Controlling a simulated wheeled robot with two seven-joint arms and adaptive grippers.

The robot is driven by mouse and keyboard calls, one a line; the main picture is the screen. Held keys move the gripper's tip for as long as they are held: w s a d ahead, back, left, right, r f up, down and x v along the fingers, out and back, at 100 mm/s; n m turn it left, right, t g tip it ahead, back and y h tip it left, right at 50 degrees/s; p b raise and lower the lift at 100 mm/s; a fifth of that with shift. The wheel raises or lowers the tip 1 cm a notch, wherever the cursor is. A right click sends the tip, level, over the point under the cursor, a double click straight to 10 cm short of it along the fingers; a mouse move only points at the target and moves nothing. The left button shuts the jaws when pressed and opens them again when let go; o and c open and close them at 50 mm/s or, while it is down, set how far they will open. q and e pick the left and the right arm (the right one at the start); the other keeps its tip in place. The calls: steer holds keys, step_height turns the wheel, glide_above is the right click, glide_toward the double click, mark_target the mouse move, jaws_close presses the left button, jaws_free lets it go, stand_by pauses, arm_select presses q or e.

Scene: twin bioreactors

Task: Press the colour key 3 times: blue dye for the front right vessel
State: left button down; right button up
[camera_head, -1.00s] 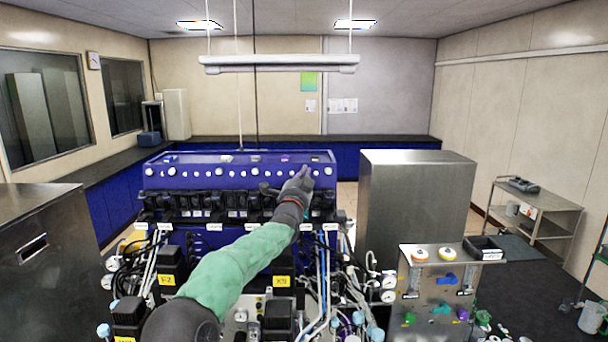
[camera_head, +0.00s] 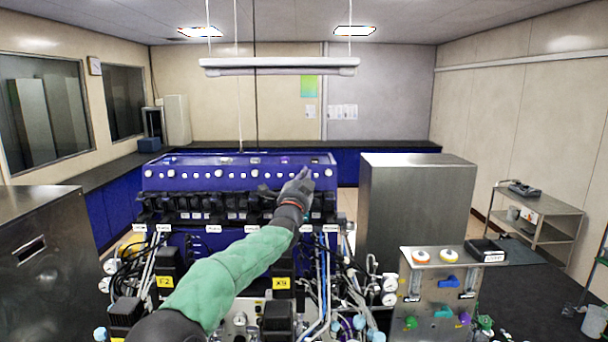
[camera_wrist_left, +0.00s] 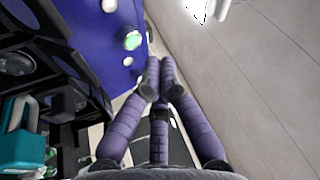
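A long blue control panel (camera_head: 190,184) with a row of white round buttons stands across the middle of the head view. My left gripper (camera_head: 305,174), dark grey, is in front of the panel's right end. In the left wrist view its fingers (camera_wrist_left: 160,75) are brought together at the tips with nothing between them. A round button with a green face (camera_wrist_left: 132,40) sits on the blue panel (camera_wrist_left: 98,30) up and left of the fingertips, apart from them in the picture. I cannot tell which button is the colour key, or whether the fingertips touch one. My right gripper is not in view.
Black modules, cables and tubes crowd below the panel, with yellow tags (camera_head: 282,283). A steel cabinet (camera_head: 415,215) stands to the right. A steel stand with coloured knobs (camera_head: 435,285) is at front right. A light bar (camera_head: 280,66) hangs above.

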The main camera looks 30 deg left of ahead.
arm_select(q)
steer(key=s+d+r+b, duration=0.1)
steer(key=s+d, duration=0.2)
steer(key=s, duration=0.2)
steer(key=shift+r, duration=0.3)
stand_by(0.6)
